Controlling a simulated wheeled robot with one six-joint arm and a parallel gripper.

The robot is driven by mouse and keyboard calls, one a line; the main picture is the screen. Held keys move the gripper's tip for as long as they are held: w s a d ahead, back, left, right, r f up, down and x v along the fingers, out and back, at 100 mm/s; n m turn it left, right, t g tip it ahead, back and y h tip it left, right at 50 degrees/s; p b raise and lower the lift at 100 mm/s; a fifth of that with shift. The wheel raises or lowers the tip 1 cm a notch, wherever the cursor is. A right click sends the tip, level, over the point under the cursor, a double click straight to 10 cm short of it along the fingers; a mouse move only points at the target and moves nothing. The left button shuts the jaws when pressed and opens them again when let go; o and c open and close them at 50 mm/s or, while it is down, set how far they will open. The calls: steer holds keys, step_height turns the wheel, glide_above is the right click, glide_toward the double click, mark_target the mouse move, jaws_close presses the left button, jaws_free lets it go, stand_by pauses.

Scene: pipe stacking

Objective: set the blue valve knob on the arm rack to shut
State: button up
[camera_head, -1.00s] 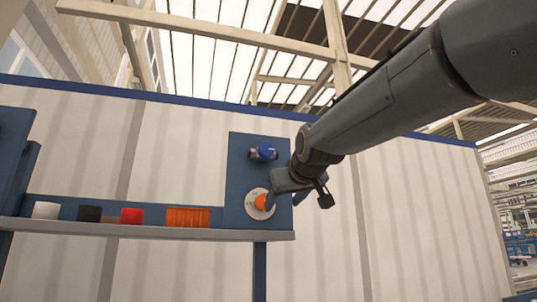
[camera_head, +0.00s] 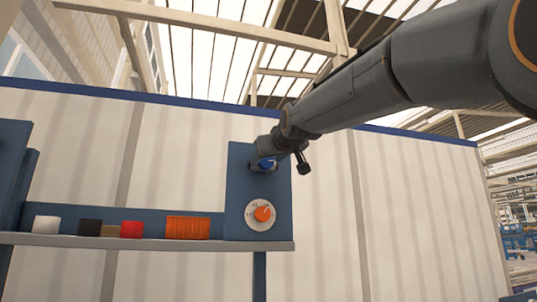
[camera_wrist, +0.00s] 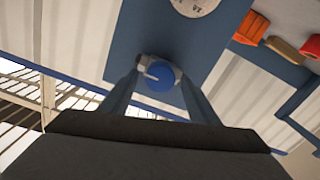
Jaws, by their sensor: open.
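The blue valve knob (camera_head: 267,163) is on the upper part of the blue rack panel (camera_head: 236,205), above an orange knob on a white dial. In the wrist view the blue knob (camera_wrist: 161,77) sits with a grey metal fitting at its upper left. My gripper (camera_head: 275,160) is at the blue knob in the head view and partly covers it. In the wrist view my open fingers (camera_wrist: 157,92) reach up on either side of the knob, with a gap showing between each finger and the knob. I cannot tell how deep the fingertips are around it.
The orange knob (camera_head: 263,214) on its white dial (camera_head: 251,223) is just below. A shelf (camera_head: 140,241) to the left carries white, black, red and orange pieces. A pale wall stands behind. The space right of the panel is clear except for my arm.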

steer(key=shift+w, duration=0.2)
steer(key=c, duration=1)
steer(key=shift+c, duration=0.2)
